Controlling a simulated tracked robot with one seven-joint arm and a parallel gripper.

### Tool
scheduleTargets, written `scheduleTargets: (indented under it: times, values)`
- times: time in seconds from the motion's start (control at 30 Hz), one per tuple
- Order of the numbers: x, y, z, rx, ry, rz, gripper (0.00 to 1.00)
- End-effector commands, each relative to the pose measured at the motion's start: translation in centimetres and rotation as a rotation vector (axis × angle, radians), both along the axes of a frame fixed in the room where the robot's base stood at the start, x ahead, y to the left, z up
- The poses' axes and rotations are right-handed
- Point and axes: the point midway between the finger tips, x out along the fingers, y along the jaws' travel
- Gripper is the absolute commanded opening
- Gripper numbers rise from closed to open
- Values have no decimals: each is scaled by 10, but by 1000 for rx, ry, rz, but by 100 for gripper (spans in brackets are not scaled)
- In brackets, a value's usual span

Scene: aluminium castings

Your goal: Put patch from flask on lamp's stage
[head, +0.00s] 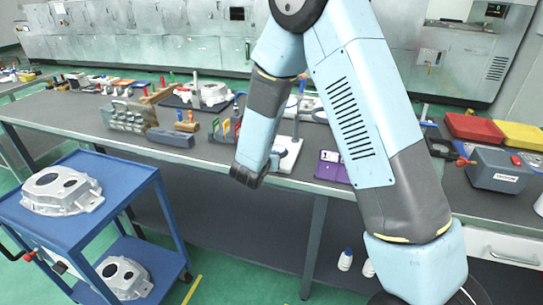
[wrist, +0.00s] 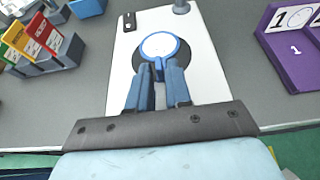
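The lamp's white base plate (wrist: 200,72) lies on the grey bench in the wrist view; it also shows in the head view (head: 286,170). On it is a dark round stage (wrist: 138,62). A white disc with a blue rim (wrist: 160,45) lies over that stage, seemingly the patch, with a short blue tab toward me. My gripper (wrist: 159,72) has its blue fingertips either side of this tab, a narrow gap between them. I cannot tell whether they grip it. I cannot make out the flask.
A purple stand marked 1 (wrist: 291,55) is right of the base plate. A grey holder with coloured cards (wrist: 62,58) is at left. A lamp post (wrist: 181,6) rises behind. A blue cart (head: 98,225) with castings stands at left in the head view.

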Motion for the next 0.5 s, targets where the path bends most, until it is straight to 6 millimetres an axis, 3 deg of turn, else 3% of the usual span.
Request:
scheduleTargets:
  times: [0.2,0.5]
  values:
    - [0,-1,0,1,0,-1,39]
    - [0,-1,3,0,-1,-1,39]
